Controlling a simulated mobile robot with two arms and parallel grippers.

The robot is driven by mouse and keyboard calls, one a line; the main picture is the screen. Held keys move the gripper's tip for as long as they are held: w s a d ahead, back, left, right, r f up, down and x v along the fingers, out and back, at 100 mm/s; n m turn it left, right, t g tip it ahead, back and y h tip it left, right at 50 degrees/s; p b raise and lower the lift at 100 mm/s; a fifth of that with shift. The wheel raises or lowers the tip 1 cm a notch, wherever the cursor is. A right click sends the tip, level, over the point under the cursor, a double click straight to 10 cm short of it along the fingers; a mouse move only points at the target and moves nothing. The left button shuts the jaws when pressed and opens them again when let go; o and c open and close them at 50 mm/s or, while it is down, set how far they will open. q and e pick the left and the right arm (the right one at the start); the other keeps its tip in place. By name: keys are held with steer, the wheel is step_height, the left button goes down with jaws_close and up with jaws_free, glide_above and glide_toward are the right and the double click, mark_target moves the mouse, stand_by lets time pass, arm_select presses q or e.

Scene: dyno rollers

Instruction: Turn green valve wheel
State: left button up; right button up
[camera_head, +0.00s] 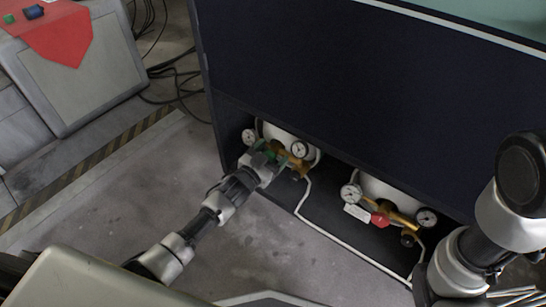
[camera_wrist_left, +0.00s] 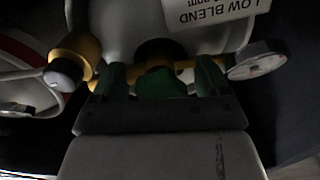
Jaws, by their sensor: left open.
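The green valve wheel (camera_wrist_left: 162,84) shows in the left wrist view, in front of a brass fitting on a white tank. My left gripper (camera_wrist_left: 160,76) is open, with one finger on each side of the wheel. I cannot tell whether the fingers touch it. In the head view my left gripper (camera_head: 275,154) reaches the brass fittings of the left tank and mostly hides the wheel. My right arm stands at the right of the head view; its gripper is not in view.
The left tank (camera_head: 280,134) has pressure gauges (camera_head: 299,149) at its sides. A second white tank (camera_head: 385,192) with a red valve wheel (camera_head: 380,220) stands to the right. Both sit under a dark cabinet panel (camera_head: 350,85). A pale pipe (camera_head: 335,240) runs along the floor edge.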

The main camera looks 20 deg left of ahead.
arm_select(q)
steer(key=shift+w, duration=0.25)
steer(key=c, duration=0.9)
